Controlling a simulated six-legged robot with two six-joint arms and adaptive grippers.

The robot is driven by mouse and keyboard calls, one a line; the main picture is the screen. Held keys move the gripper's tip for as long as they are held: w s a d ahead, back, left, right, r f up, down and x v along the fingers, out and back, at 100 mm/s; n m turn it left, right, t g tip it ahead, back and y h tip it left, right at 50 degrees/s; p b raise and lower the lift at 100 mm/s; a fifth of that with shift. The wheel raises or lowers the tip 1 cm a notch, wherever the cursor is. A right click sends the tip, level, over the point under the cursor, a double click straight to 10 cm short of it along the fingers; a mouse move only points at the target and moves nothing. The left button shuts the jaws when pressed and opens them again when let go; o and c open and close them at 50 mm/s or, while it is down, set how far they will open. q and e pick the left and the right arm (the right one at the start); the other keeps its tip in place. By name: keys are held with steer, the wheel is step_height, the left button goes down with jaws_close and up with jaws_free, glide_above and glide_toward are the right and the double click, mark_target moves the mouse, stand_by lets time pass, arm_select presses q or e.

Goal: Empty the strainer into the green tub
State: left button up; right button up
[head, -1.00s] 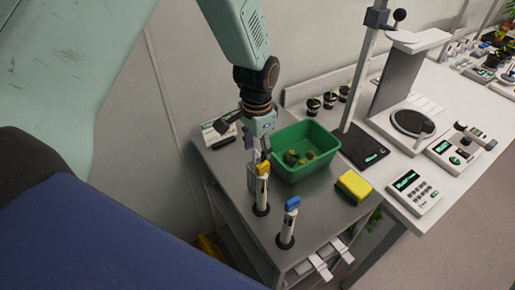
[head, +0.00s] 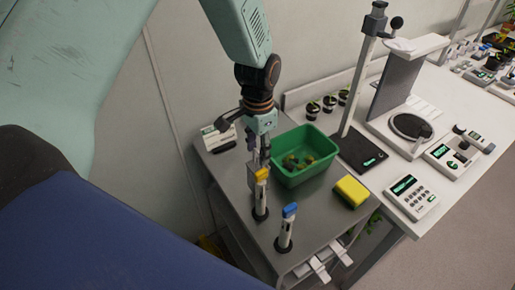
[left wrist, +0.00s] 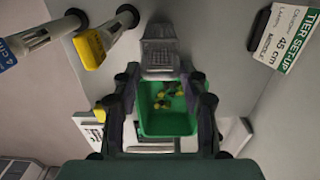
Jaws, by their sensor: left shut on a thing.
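The strainer (head: 252,173), a small grey mesh basket, is below my left gripper (head: 259,157), left of the green tub and partly hidden behind a yellow-topped post. In the left wrist view the strainer (left wrist: 160,58) is at the fingertips of my left gripper (left wrist: 160,78), which is shut on it. I cannot tell whether anything is inside it. The green tub (head: 281,174) stands upright on the grey bench with several yellow-green and dark lumps in it. It also shows between the fingers in the left wrist view (left wrist: 165,128). My right gripper is out of view.
A yellow-topped post (head: 261,190) and a blue-topped post (head: 286,230) stand at the bench front. A yellow sponge (head: 351,191) lies right of the tub. A stand with a black base (head: 360,152) and several dark pots (head: 313,110) are behind. A label card (head: 215,137) is at left.

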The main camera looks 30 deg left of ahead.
arm_select(q)
step_height(320, 180, up, 3)
steer(key=shift+s+a+r, duration=0.1)
steer(key=shift+s, duration=0.05)
steer(key=shift+r, duration=1)
